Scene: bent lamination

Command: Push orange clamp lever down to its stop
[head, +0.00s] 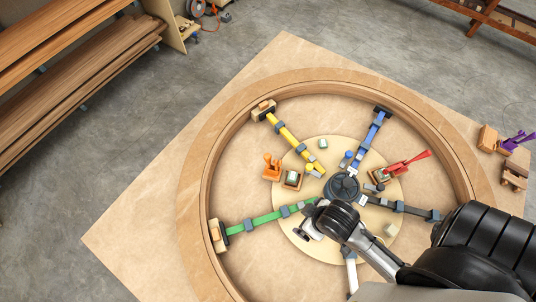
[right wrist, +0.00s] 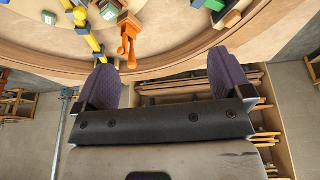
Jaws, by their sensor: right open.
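In the right wrist view the orange lever (right wrist: 127,38) shows beyond the fingertips, nearer the left finger, apart from both fingers. My right gripper (right wrist: 162,65) is open and empty, with its two purple-grey fingers spread wide. In the head view my right arm comes in from the lower right and its wrist end is over the board, right of and below the orange clamp; the fingertips are hard to make out there. My left gripper is not in view.
A wooden ring (head: 190,185) surrounds coloured spokes running from a dark hub (head: 342,187). A purple clamp (head: 517,140) stands outside the ring. Wood racks (head: 75,70) stand at the left.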

